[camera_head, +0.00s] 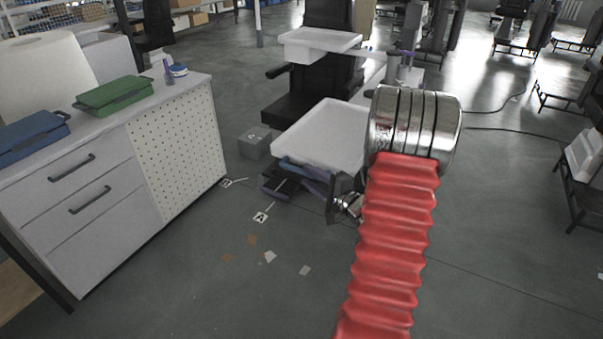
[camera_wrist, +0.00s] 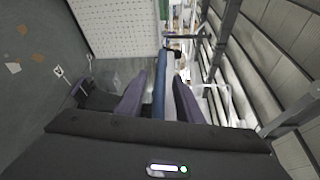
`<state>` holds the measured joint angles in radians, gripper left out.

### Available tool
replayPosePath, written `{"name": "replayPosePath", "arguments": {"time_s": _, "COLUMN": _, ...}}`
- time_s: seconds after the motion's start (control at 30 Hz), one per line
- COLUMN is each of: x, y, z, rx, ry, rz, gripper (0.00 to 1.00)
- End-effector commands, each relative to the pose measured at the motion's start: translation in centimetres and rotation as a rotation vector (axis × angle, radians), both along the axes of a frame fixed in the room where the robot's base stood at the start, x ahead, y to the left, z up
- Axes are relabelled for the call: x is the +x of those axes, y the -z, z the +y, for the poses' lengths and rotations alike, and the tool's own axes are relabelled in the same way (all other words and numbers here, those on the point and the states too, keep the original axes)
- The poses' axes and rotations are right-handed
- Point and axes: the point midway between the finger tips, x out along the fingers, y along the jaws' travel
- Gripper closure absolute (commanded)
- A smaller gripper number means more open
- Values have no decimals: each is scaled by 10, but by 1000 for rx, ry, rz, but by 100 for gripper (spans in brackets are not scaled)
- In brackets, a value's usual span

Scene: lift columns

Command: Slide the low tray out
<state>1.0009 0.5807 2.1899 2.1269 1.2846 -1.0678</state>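A wide white tray (camera_head: 325,137) sits low in front of a black column (camera_head: 292,103) in the head view. A smaller white tray (camera_head: 318,43) is higher up, farther back. My gripper (camera_head: 283,177) is beside and below the near edge of the lower tray, its fingers pointing left. In the wrist view my gripper (camera_wrist: 158,96) shows two purple fingers held apart. A narrow blue bar (camera_wrist: 160,88) stands between them, with gaps visible on its sides. I cannot tell what the bar belongs to, or whether a finger touches the tray.
A white cabinet (camera_head: 85,200) with a perforated panel stands at left, bearing a green crate (camera_head: 113,95) and a blue crate (camera_head: 32,137). A grey box (camera_head: 255,143) is on the floor by the column. The floor in front is clear apart from small markers and scraps.

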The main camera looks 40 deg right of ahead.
Motion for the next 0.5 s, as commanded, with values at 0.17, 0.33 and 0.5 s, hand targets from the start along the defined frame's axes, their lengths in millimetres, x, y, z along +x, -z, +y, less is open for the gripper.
{"name": "replayPosePath", "arguments": {"time_s": 0.17, "x": 25, "y": 2, "z": 0, "rx": 0, "ry": -3, "rz": 0, "gripper": 67}}
{"name": "replayPosePath", "arguments": {"time_s": 0.33, "x": 37, "y": 3, "z": -1, "rx": 0, "ry": -1, "rz": 0, "gripper": 67}}
{"name": "replayPosePath", "arguments": {"time_s": 0.5, "x": 39, "y": 3, "z": -1, "rx": 0, "ry": -1, "rz": 0, "gripper": 67}}
